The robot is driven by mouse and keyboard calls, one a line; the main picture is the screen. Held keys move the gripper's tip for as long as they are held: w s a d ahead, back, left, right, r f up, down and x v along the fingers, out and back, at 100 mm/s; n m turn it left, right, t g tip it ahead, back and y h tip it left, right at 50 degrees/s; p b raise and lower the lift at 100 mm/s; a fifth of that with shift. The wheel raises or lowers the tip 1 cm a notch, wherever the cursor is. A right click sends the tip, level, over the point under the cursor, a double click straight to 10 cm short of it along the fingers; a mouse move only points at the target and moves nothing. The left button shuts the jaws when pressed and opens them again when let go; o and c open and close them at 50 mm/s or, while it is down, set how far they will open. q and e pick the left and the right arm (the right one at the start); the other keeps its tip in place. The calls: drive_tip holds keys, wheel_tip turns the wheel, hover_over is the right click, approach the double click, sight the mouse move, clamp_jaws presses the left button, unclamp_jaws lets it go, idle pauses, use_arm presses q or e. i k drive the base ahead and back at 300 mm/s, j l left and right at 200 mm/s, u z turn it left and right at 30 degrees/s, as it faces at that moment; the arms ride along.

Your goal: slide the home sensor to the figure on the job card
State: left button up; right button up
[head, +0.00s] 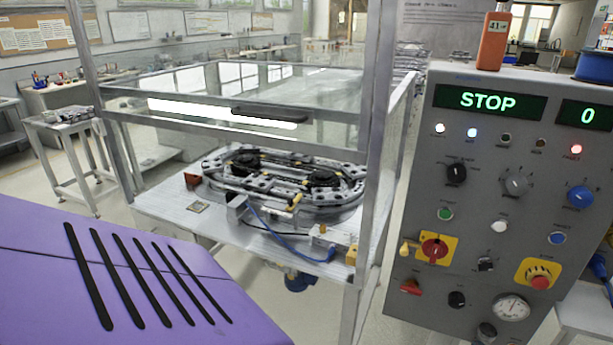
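The ring track (285,180), an oval of grey carriages and rails, sits on a light table inside a clear guard frame. Small parts stand at its front edge, including a yellow-tipped piece (294,203) and a pale block (325,236) near a blue cable. I cannot tell which of them is the home sensor, and no figure beside it is readable. A printed sheet (455,25) hangs behind the control panel; its text is too small to read, and I cannot tell whether it is the job card. Neither of my grippers is in view.
The control panel (490,190) on the right shows STOP and 0, with a red lamp lit. An orange object (494,40) marked 41 stands on top of it. The guard frame (375,200) has posts and a front bar with a dark handle (270,115); below the bar is open space.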

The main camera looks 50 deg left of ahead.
sight(291, 202)
drive_tip(key=u, duration=1.8)
